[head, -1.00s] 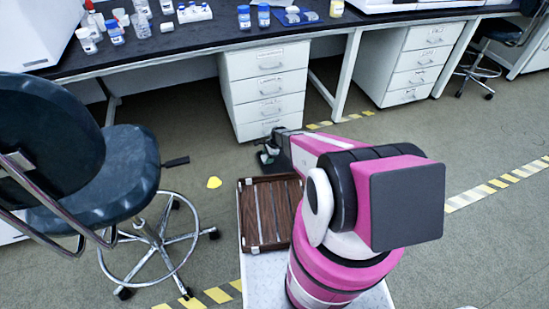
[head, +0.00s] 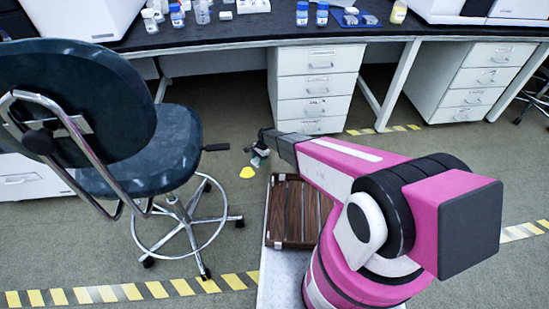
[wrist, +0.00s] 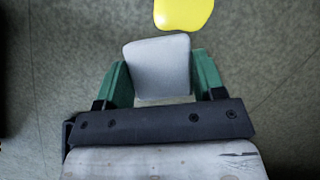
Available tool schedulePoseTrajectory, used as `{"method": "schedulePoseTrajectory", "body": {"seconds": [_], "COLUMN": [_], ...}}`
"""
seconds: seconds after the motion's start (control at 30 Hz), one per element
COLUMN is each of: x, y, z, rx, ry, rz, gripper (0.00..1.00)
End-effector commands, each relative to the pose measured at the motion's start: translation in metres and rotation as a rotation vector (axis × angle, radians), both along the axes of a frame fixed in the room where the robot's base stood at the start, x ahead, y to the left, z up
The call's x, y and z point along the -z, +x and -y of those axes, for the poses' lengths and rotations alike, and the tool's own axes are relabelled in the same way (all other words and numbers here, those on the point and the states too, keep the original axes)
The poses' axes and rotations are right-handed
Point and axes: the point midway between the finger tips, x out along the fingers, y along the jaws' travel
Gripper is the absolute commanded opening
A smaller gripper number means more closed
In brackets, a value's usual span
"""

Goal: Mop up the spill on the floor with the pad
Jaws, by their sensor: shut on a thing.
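The spill is a small bright yellow patch (head: 247,172) on the floor. It also shows at the top of the wrist view (wrist: 183,12). The pad (wrist: 160,67) is a light grey rounded block between the green fingers of my gripper (wrist: 163,78). My gripper is shut on the pad. In the wrist view the pad's far edge lies just short of the yellow patch, with a narrow gap in the picture. The pad's height above the floor cannot be told.
A dark swivel chair (head: 140,145) stands left of the spill, its wheeled base close by. A white drawer unit (head: 317,85) stands behind, under the black bench (head: 250,32). A brown slatted tray (head: 298,212) sits in front of my arm. Yellow striped tape (head: 130,291) crosses the floor.

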Motion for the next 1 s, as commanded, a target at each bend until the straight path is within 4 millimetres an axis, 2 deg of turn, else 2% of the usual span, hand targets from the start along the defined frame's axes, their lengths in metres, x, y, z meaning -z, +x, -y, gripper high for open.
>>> {"method": "schedulePoseTrajectory", "body": {"seconds": [0.03,0.1,0.3,0.67,1.0], "x": [0.003,0.005,0.009,0.021,0.053], "y": [-0.003,-0.007,-0.017,-0.019,-0.018], "z": [-0.017,-0.034,-0.061,-0.065,-0.065], "rx": [-0.037,-0.078,-0.15,-0.161,-0.161], "ry": [0.0,0.0,0.0,0.002,0.002], "rz": [0.0,0.0,-0.002,-0.003,-0.003], "gripper": [0.41,0.41,0.41,0.41,0.41]}}
